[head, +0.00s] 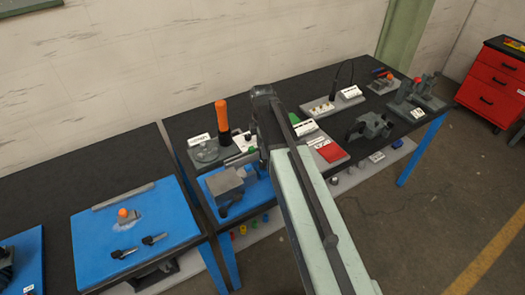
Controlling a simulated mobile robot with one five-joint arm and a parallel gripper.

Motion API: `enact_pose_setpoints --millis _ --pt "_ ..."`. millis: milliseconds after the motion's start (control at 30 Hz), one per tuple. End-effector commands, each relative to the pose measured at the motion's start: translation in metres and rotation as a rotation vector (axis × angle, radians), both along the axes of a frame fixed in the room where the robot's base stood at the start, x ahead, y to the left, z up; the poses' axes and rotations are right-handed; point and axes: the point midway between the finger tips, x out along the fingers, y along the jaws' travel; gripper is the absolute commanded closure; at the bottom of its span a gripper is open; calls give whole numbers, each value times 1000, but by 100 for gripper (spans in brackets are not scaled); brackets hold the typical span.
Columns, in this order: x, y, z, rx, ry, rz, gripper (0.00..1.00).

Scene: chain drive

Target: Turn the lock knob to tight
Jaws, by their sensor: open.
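I cannot tell for sure which part is the lock knob, and no tight mark is readable. An orange knob (124,213) stands on a blue plate (95,257) on the left bench, with two small dark handles below it. A small red knob (417,80) tops a grey fixture (412,95) at the far right of the other bench. My arm (307,215) reaches from the bottom right up to a dark joint over the middle bench.
An upright orange handle (222,117) stands by a round grey disc (205,151). A grey vise-like block (226,185) sits on a blue base. A dark grey fixture (370,127) is near the bench's front edge. A red drawer cabinet (492,85) stands at the far right. The floor right of my arm is clear.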

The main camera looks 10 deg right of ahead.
Motion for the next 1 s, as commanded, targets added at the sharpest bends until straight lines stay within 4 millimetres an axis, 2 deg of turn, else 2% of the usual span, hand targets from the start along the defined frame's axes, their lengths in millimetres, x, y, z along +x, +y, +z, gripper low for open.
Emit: enact_pose_setpoints --millis 167,533,633,867,967,1000 --pt "0 -1 -17 0 0 -4 47" --pt "-1 -3 -77 0 0 -8 47" --pt "-1 -3 -82 0 0 -9 47" --pt "-1 -4 -79 0 0 -9 47" --pt "-1 -4 -79 0 0 -10 69" --pt "-1 -4 -79 0 0 -10 80"
